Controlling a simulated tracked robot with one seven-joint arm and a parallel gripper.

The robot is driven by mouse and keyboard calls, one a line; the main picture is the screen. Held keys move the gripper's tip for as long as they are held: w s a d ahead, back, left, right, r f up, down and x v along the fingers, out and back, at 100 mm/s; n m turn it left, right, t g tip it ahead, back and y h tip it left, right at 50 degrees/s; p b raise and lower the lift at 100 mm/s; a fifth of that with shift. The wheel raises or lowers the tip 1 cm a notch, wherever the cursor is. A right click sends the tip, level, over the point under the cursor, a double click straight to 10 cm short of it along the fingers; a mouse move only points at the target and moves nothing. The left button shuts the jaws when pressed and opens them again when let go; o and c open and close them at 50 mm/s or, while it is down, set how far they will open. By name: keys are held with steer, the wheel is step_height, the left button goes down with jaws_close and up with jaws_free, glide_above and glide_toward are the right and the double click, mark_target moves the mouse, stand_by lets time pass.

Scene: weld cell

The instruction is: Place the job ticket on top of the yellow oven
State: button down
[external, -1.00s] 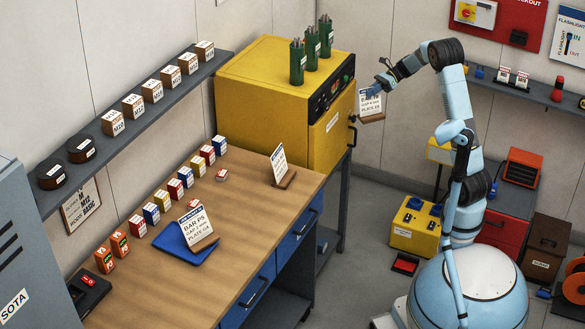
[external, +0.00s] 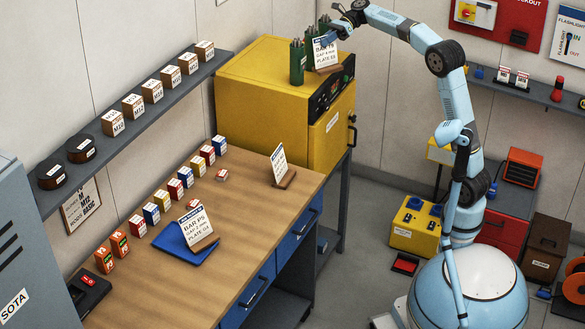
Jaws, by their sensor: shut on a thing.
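The job ticket (external: 321,52) is a white printed card in a brown wooden foot. It is upright at the top right of the yellow oven (external: 262,90), in front of the green canisters. My gripper (external: 331,37) is shut on the ticket at its upper part, coming from the right. The ticket's foot (external: 328,69) appears at or just above the oven's top near its right edge; I cannot tell if it touches. The ticket partly hides the canisters.
Green canisters (external: 297,64) with rods stand on the oven top. Two similar tickets are on the bench: one on the blue tray (external: 172,238), another (external: 279,164) near the oven. The oven's front left top is clear.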

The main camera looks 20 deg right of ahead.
steer(key=s+a+f, duration=0.2)
steer(key=s+a, duration=0.6)
steer(key=a, duration=0.3)
steer(key=s+a+f, duration=0.3)
steer(key=s+a, duration=0.4)
steer(key=a, duration=0.3)
steer(key=s+a+f+g, duration=0.1)
steer(key=s+a+f, duration=0.4)
steer(key=s, duration=0.4)
steer(key=s+a+f+n, duration=0.1)
steer(key=s+a+f, duration=0.2)
steer(key=s+f, duration=0.5)
steer(key=s+a+f+g, duration=0.1)
steer(key=s+a+f, duration=0.45)
steer(key=s, duration=0.35)
steer(key=w+a+f, duration=0.2)
steer(key=a+f, duration=0.4)
steer(key=f, duration=0.1)
steer(key=w+a+f, duration=0.3)
steer(key=a+f, duration=0.3)
steer(key=shift+f+h, duration=0.3)
steer(key=shift+f, duration=0.15)
